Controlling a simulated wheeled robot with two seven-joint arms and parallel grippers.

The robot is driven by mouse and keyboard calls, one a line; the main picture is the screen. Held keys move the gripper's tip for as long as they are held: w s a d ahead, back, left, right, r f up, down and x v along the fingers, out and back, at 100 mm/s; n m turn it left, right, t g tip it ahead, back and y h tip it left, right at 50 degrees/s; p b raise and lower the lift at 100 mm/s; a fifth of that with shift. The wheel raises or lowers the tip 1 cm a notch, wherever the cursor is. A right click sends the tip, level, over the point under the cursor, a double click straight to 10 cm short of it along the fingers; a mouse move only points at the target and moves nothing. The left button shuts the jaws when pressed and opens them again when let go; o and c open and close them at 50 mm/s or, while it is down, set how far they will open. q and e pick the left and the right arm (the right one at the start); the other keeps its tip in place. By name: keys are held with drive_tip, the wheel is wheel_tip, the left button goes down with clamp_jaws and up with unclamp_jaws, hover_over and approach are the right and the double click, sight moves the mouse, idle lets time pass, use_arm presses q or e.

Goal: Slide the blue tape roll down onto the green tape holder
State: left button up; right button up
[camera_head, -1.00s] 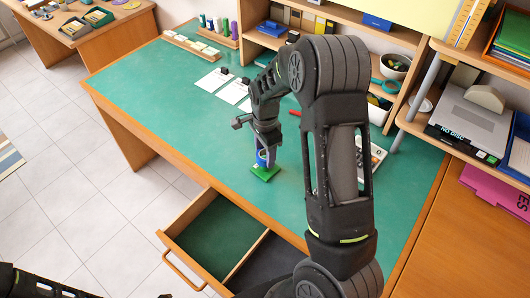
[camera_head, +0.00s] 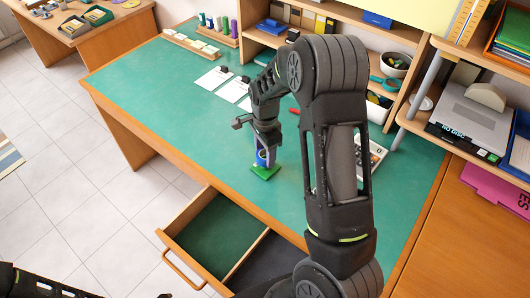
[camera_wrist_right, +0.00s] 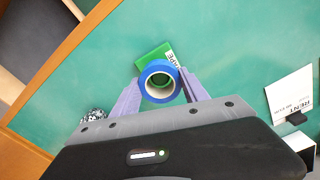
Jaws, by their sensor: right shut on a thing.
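My right gripper (camera_head: 263,154) is shut on the blue tape roll (camera_wrist_right: 160,64), with one purple finger on each side of it in the right wrist view. The roll is a blue ring with a pale core and shows as a small blue patch in the head view (camera_head: 260,160). The green tape holder (camera_head: 264,172) is on the desk just below the gripper. In the right wrist view its green base (camera_wrist_right: 150,55), with a white label, shows partly behind the roll. I cannot tell whether the roll is around the holder's post. My left gripper is out of view.
An open drawer (camera_head: 172,238) juts out from the desk front. White cards (camera_head: 213,78) and a calculator (camera_head: 376,155) lie on the green desk (camera_head: 160,110). Shelves (camera_head: 390,35) stand at the back. The desk left of the holder is clear.

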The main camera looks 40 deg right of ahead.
drive_tip(key=shift+f, duration=0.25)
drive_tip(key=o, duration=1.7)
drive_tip(key=shift+r+p, duration=2.6)
drive_tip(key=shift+r, duration=0.95)
